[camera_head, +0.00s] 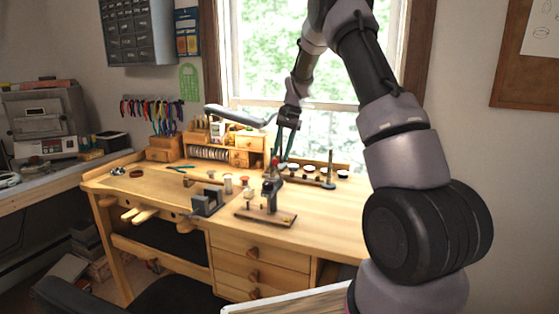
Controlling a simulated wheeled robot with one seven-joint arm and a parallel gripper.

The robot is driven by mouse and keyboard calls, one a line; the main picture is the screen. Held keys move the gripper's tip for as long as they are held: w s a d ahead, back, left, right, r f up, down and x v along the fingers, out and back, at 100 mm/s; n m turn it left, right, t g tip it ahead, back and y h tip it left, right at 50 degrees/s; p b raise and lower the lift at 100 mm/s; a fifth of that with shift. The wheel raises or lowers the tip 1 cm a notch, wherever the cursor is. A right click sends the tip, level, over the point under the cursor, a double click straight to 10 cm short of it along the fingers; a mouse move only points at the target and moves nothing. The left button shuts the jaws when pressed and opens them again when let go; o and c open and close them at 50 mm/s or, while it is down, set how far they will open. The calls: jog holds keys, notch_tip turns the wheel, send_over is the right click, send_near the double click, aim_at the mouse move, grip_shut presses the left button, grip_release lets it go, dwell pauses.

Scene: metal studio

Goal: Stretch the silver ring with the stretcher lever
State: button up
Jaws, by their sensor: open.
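A dark ring stretcher (269,195) stands on a flat wooden base (278,217) near the front middle of the workbench. A red knob (275,161), which looks like the end of its lever, shows above it. My gripper (283,155) points down over the stretcher, its fingers apart, at the red knob. I cannot tell whether the fingers touch the knob or stand behind it. The silver ring is too small or hidden to make out.
Several small dishes and an upright rod (330,170) stand behind right. A small drawer organiser (245,150) stands at the back.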

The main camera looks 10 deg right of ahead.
jog(key=v, duration=0.7)
jog(key=shift+d, duration=0.1)
jog(key=s+a+r+n+t, duration=0.15)
jog(key=s+r+t, duration=0.25)
jog(key=s+r, duration=1.2)
jog(key=s+f+n+t+h, duration=0.1)
jog(key=s+t, duration=0.3)
jog(key=s, duration=1.6)
jog(key=shift+f+n, duration=0.45)
jog(key=shift+n, duration=0.4)
